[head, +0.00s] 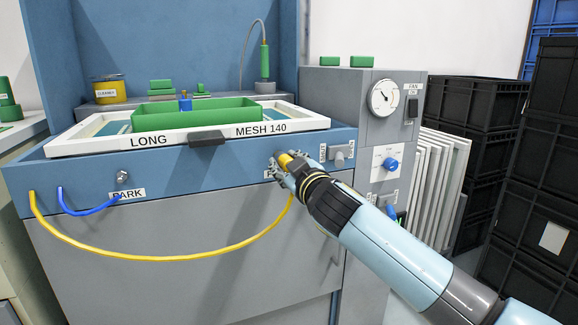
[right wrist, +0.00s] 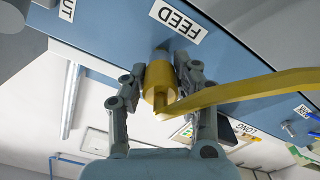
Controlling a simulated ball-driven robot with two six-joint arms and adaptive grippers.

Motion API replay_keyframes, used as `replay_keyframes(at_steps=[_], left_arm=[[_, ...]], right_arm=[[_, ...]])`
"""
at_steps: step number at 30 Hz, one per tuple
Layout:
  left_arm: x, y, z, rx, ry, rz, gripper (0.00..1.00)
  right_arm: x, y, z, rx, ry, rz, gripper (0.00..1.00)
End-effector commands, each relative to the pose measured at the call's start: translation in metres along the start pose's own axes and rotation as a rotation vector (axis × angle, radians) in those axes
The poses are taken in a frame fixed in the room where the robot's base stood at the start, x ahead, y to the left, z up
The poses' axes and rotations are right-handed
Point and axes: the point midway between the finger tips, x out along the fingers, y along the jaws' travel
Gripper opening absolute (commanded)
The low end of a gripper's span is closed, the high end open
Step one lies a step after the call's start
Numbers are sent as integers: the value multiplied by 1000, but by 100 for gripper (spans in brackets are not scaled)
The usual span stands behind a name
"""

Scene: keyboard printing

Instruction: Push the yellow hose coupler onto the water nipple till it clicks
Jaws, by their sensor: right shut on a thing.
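The yellow hose coupler (head: 287,160) is on the end of the yellow hose (head: 165,258), at the front of the blue panel. My right gripper (head: 283,168) is shut on it; in the right wrist view, its fingers (right wrist: 160,90) lie on either side of the coupler (right wrist: 158,80). The coupler's end points at the blue panel beside the FEED label (right wrist: 179,20). The water nipple is hidden behind the coupler, and I cannot tell whether the two touch. My left gripper is out of view.
A metal park fitting (head: 122,174) is on the panel's left, above the PARK label (head: 128,195). A grey valve knob (head: 341,152) is close right of my right gripper. The framed screen (head: 180,135) with its dark handle (head: 207,138) sits above. A blue hose (head: 88,211) hangs at left.

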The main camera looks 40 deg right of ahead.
Motion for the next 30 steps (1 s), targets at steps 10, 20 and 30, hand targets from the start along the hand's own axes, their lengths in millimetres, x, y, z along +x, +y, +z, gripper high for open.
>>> replay_keyframes(at_steps=[10, 20, 30], left_arm=[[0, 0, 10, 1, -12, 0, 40], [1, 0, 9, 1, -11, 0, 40], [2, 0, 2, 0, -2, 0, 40]], right_arm=[[1, 0, 0, -1, 0, -1, 0], [0, 0, 0, 0, -1, -1, 0], [1, -1, 1, 1, -2, -2, 0]])
